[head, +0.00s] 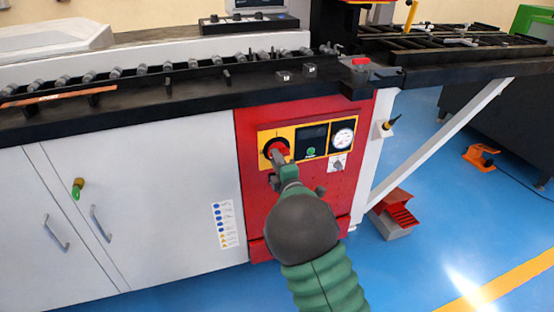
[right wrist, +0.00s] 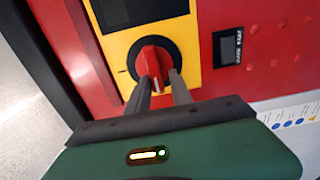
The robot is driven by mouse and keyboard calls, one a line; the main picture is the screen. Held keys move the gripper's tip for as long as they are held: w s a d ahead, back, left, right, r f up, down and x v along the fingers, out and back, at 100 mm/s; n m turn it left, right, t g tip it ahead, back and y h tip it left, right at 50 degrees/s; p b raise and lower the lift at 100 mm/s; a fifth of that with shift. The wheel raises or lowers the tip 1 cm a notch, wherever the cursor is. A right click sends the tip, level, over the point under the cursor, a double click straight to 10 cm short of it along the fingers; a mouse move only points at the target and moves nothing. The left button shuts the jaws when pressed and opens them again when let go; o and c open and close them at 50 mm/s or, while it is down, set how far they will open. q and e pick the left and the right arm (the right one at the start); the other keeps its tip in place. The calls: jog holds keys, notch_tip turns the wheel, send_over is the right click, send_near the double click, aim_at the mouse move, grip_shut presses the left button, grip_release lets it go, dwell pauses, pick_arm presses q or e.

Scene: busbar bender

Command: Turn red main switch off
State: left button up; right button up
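The red main switch (head: 279,149) is a red rotary knob on a black round base, at the left end of a yellow panel (head: 318,141) on the machine's red front. My right gripper (head: 281,158) is at the switch, partly covering it in the head view. In the right wrist view the red switch (right wrist: 153,60) shows a raised handle with a pale mark at its lower end. The two fingers of my right gripper (right wrist: 161,76) stand close together, one on each side of that handle, and appear shut on it. My left gripper is in neither view.
A dark display (head: 312,138), a green button (head: 310,152) and a round gauge (head: 343,137) sit right of the switch. The dark worktop (head: 200,97) overhangs above. A red foot pedal (head: 397,210) stands on the blue floor at right.

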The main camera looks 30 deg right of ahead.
jog(key=o, duration=0.3)
jog(key=shift+a+f, duration=0.1)
jog(key=p+v, duration=0.8)
jog(key=v, duration=0.8)
jog(key=shift+s+a, duration=0.15)
jog(key=shift+s, duration=0.2)
